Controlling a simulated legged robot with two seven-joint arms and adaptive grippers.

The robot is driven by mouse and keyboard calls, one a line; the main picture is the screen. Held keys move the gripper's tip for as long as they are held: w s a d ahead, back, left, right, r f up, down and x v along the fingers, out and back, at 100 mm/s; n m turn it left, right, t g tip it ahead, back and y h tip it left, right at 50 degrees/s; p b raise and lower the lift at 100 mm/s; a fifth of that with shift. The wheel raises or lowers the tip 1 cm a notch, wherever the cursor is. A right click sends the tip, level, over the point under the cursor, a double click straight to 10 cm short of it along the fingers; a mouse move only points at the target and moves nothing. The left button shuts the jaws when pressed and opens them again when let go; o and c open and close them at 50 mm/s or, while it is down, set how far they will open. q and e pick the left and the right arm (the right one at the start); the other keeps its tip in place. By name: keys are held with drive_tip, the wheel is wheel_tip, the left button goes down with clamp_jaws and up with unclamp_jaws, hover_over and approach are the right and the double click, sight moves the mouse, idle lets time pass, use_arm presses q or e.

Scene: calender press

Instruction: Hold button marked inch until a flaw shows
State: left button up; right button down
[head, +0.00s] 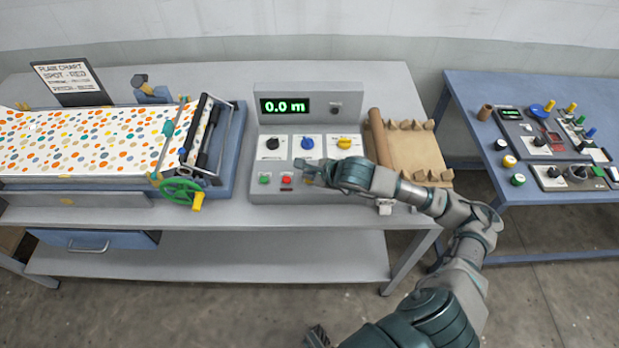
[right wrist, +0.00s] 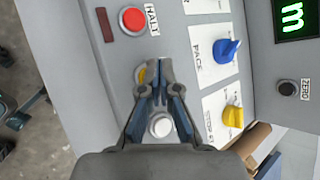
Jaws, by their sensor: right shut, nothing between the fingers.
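The grey console (head: 262,130) stands on the table; its display (head: 285,106) reads 0.0 m. My right gripper (head: 303,168) is shut and empty over the lower button row. In the right wrist view its fingertips (right wrist: 153,68) partly cover a yellow button (right wrist: 141,76); I cannot tell whether they touch it. No inch label is readable. A white button (right wrist: 160,125) shows between the finger links. The red button marked halt (right wrist: 132,20) is beside the fingers. The spotted web (head: 85,140) lies on the press at left. A dark gripper-like part, likely my left gripper (head: 317,336), shows at the bottom edge.
A blue knob (right wrist: 227,50) marked pace and a yellow knob (right wrist: 233,116) sit above the buttons. A flaw chart (head: 70,82) stands behind the press. A green handwheel (head: 180,190) is left of the console, a brown rack (head: 412,150) right of it. A blue table (head: 550,90) holds other panels.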

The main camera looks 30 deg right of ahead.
drive_tip(key=shift+r, duration=0.5)
drive_tip(key=shift+r+p, duration=1.5)
drive_tip(key=shift+r, duration=1.05)
drive_tip(key=shift+f, duration=0.1)
